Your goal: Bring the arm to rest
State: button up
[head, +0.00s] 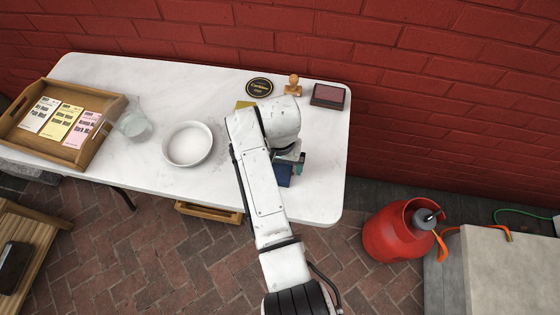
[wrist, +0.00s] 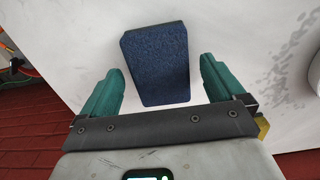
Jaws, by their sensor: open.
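My gripper (head: 290,166) is over the right part of the white table (head: 320,195), with my arm reaching across the front edge. In the wrist view my gripper (wrist: 162,66) shows two green fingers set wide apart. A dark blue block (wrist: 157,62) lies on the white surface between or just below the fingers. Gaps show on both sides of it, so it is not gripped. In the head view only part of the blue block (head: 284,177) shows beside my wrist.
A white bowl (head: 188,144), a clear glass (head: 135,126) and a wooden tray (head: 97,147) with seed-packet-like cards stand left. A round black sign (head: 259,88), a wooden stamp (head: 293,85) and an ink pad (head: 328,96) lie behind. A red gas bottle (head: 392,231) stands right of the table.

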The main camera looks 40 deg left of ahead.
jog(key=c, duration=1)
jog(key=shift+o, duration=0.2)
jog(key=shift+r, duration=0.15)
notch_tip(320, 180, up, 5)
jog(key=p, duration=0.5)
